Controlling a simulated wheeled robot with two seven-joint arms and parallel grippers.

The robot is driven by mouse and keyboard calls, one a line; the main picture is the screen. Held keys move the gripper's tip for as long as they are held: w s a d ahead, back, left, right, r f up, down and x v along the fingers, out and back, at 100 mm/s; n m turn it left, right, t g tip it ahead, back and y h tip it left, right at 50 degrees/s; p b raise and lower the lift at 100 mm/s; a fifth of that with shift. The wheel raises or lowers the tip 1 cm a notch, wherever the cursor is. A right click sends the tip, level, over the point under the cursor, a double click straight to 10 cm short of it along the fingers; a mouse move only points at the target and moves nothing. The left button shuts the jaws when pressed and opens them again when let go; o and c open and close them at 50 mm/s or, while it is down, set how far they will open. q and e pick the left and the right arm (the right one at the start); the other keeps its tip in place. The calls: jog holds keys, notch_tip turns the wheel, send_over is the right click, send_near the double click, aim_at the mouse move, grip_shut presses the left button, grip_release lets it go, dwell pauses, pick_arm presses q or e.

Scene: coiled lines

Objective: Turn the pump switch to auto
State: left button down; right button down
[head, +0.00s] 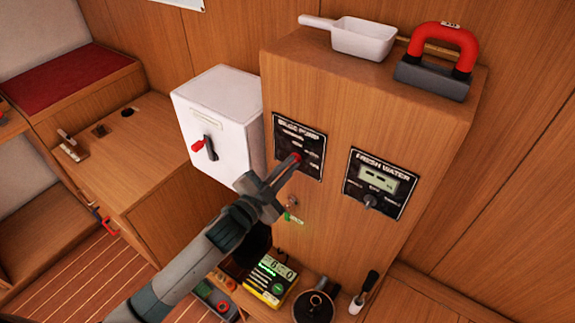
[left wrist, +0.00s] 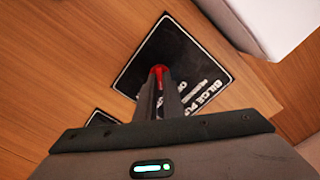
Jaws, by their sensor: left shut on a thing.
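The black bilge pump panel (head: 284,126) is on the upright wooden cabinet front, and it also shows in the left wrist view (left wrist: 205,62). Its red switch (head: 297,156) sits in the panel's lower part. My left gripper (head: 290,163) reaches it from the lower left. In the left wrist view the red switch (left wrist: 158,69) shows between the tips of the left gripper (left wrist: 158,82), which is shut on it. The fingers cover most of the switch and part of the lettering, so I cannot tell which position it points to. My right gripper is not in view.
The fresh water panel (head: 401,190) with a dark knob is to the right. A white box (head: 222,105) with a red-tipped lever stands close on the left. A white scoop (head: 363,40) and a red-handled tool (head: 445,48) lie on top.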

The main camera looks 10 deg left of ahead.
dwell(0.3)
pick_arm(q)
jog(key=c, duration=1.9)
grip_release()
jog(key=shift+o, duration=0.2)
jog(key=b+v, duration=0.5)
jog(key=v, duration=1.2)
jog(key=shift+s+b, duration=0.2)
jog(key=shift+b, duration=0.15)
jog(key=shift+a+f, duration=0.1)
